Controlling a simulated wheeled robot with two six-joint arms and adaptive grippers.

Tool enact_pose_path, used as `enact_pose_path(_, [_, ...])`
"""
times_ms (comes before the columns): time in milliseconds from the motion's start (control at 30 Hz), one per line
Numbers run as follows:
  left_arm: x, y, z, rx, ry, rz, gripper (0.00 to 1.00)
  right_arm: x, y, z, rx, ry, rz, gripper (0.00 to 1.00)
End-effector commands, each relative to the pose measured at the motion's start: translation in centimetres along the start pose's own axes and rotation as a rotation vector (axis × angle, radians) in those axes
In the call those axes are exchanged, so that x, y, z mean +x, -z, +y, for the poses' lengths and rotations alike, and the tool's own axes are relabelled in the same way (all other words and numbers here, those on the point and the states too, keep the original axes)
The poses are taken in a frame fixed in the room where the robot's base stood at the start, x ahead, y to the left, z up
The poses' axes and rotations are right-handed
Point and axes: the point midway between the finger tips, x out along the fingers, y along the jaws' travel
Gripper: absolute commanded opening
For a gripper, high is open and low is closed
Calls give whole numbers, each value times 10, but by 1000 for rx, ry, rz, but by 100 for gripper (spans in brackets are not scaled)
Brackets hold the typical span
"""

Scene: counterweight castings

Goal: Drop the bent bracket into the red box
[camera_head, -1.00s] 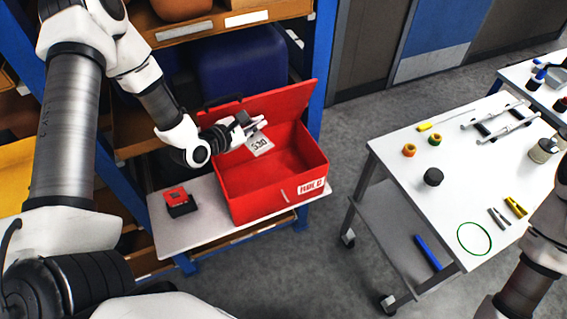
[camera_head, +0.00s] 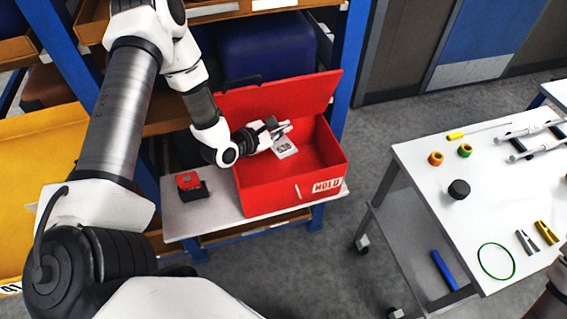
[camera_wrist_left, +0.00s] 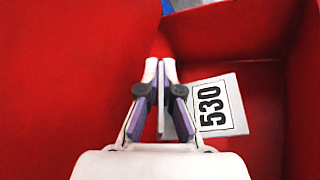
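The bent bracket (camera_head: 285,147) is a pale grey angled plate marked 530. My left gripper (camera_head: 275,129) is shut on it. In the left wrist view the bracket (camera_wrist_left: 217,105) has one thin edge-on part between the fingertips (camera_wrist_left: 160,85), and its marked face sticks out to the right. The red box (camera_head: 268,189) stands with its lid up on a pale shelf board, labelled on its front. The gripper and bracket are over the box's opening, and red walls (camera_wrist_left: 70,60) surround them in the wrist view. I cannot tell the bracket's height above the box floor. My right gripper is out of view.
A small red and black block (camera_head: 190,186) sits on the shelf board (camera_head: 205,217) left of the box. A blue bin (camera_head: 265,50) is behind the lid. At right, a white table (camera_head: 430,190) holds rings, a black cylinder (camera_head: 459,189) and tools. Grey floor lies between.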

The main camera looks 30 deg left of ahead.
Motion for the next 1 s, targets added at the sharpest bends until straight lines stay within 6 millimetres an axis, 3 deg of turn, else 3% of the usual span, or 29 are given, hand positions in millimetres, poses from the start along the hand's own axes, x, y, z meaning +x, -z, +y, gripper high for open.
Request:
enact_pose_path(67, [0, -1, 1, 0, -1, -1, 0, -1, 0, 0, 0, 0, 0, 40])
enact_pose_path(200, [0, -1, 1, 0, -1, -1, 35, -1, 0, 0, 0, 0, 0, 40])
enact_pose_path(567, [-6, 0, 1, -4, -1, 3, 35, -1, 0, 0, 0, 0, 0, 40])
enact_pose_path(1000, [-87, 0, 2, -11, -6, 1, 35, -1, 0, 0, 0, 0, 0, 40])
